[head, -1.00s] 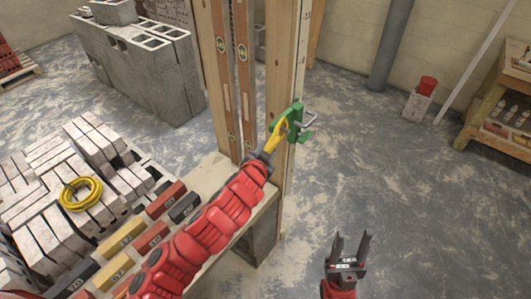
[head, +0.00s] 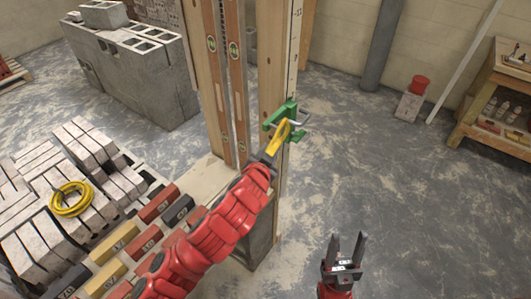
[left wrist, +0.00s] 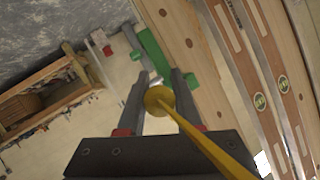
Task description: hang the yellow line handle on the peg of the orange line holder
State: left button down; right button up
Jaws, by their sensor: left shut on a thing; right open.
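The yellow line handle (head: 279,138) is held in my left gripper (head: 268,157), its loop end pointing up toward a holder on the wooden post. That holder (head: 283,113) looks green, with a pale metal peg sticking out to the right; I see no orange holder. The handle's loop overlaps the holder's lower part in the head view; I cannot tell whether it is around the peg. In the left wrist view the yellow handle (left wrist: 159,99) lies between the fingers, just below the green holder (left wrist: 152,52). My right gripper (head: 347,248) is open and empty over the floor.
The wooden post (head: 271,60) stands behind the holder, with spirit levels (head: 233,55) beside it. A yellow coil (head: 70,199) lies on grey blocks at left. Labelled bricks (head: 155,204) sit near my left arm. The floor at right is clear before a wooden shelf (head: 490,100).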

pick_arm(q)
jog(key=shift+s+d+b, duration=0.9)
jog(key=shift+d+b, duration=0.25)
jog(key=shift+d, duration=0.05)
jog(key=shift+s+d+b, duration=0.85)
jog(key=shift+d+b, duration=0.25)
jog(key=shift+d, duration=0.1)
jog(key=s+a+f+n+y, duration=0.1)
jog(key=s+a+f, duration=0.4)
jog(key=a+f, duration=0.3)
jog(key=s+a+f+n+y, duration=0.1)
jog(key=s+a+f+y, duration=0.1)
jog(key=s+a+f, duration=0.3)
jog(key=a+f, duration=0.4)
jog(key=a, duration=0.6)
jog(key=shift+s+n, duration=0.25)
jog(key=shift+n, duration=0.15)
